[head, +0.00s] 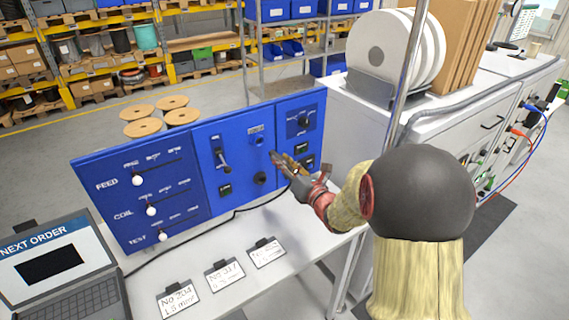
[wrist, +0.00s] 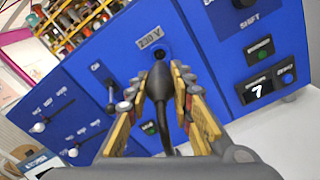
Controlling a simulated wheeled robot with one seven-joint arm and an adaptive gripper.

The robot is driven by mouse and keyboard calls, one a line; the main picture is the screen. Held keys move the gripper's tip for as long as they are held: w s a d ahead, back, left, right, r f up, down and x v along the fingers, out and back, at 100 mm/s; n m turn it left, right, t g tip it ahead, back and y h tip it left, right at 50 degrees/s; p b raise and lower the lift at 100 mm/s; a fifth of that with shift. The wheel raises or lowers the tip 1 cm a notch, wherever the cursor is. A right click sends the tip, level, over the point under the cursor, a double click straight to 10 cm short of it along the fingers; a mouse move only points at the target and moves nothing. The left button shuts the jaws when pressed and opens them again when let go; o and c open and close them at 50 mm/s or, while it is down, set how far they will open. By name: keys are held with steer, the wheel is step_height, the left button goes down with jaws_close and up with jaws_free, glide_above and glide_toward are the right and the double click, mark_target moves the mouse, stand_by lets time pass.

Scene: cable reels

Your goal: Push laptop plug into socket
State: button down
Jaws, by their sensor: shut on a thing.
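My gripper (wrist: 160,92) is shut on the black laptop plug (wrist: 160,82), with one finger on each side of it. The plug's cable hangs down between the fingers. The plug's tip points at the blue panel, just below the dark round socket (wrist: 160,52) under the "230 V" label. I cannot tell whether tip and socket touch. In the head view my gripper (head: 281,163) is right of and slightly below the socket (head: 258,141), and the plug is hard to make out. The open laptop (head: 62,272) stands at the left, showing "NEXT ORDER".
The blue control panel (head: 135,218) carries sliders, a lever (head: 223,160) and buttons. A black cable (head: 190,237) runs across the white table. Several label cards (head: 224,273) stand in front. A metal post (head: 402,90) and white reels (head: 395,50) are at the right.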

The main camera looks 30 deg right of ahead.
mark_target(272, 153)
steer(key=shift+w+a+p, duration=0.15)
steer(key=shift+w+p, duration=1.25)
steer(key=shift+w, duration=1.6)
steer(key=shift+b, duration=2.7)
steer(key=shift+w+b, duration=1.45)
steer(key=shift+w, duration=0.3)
steer(key=c, duration=1.5)
jaws_free()
steer(key=shift+f, duration=0.1)
